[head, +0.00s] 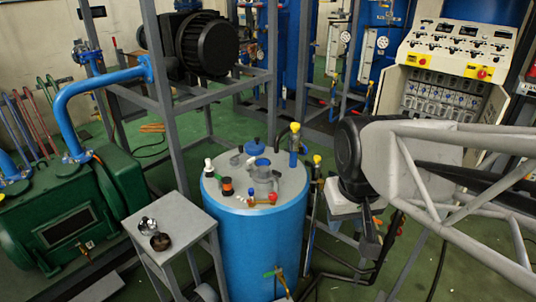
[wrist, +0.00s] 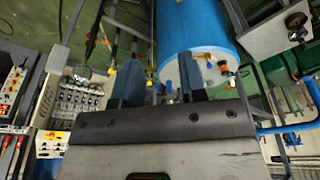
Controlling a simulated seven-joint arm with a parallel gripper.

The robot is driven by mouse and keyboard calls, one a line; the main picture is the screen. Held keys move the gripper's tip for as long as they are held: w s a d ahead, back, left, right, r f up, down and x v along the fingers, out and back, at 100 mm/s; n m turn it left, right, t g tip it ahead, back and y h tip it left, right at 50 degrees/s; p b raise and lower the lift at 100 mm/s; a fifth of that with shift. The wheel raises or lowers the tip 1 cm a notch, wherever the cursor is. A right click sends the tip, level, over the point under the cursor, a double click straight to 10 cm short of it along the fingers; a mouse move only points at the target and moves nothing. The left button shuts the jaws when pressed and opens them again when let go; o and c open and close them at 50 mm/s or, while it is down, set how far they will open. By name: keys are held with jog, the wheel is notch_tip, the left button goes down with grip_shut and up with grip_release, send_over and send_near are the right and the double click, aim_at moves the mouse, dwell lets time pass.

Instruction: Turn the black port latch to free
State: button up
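The blue tank (head: 255,250) stands upright in the middle of the head view, with a pale grey lid (head: 238,165) carrying several fittings. A small black fitting with a red-orange part (head: 226,186) sits at the lid's front left; I cannot tell surely which dark piece is the port latch. My gripper (head: 370,240) hangs to the right of the tank, apart from it. In the wrist view my gripper (wrist: 160,85) has its two dark fingers spread with nothing held between them. The tank (wrist: 195,30) and its lid fittings show beyond the fingers, partly hidden by the right finger.
A small grey table (head: 180,222) with two small metal and dark parts stands left of the tank. A grey frame (head: 165,90) rises behind it. A green machine (head: 70,225) is at left, a control panel (head: 455,65) at back right. Pipes and rods stand between tank and gripper.

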jog(key=w+a+n, duration=0.1)
jog(key=w+n, duration=0.1)
jog(key=w, duration=0.9)
jog(key=n+g, duration=0.2)
jog(key=n, duration=0.4)
send_over(277, 171)
jog(key=f, duration=1.4)
jog(key=shift+s+f, duration=0.2)
jog(key=shift+s, duration=0.05)
jog(key=shift+w+f, duration=0.25)
jog(key=shift+f, duration=0.1)
jog(key=shift+f, duration=3.8)
grip_shut()
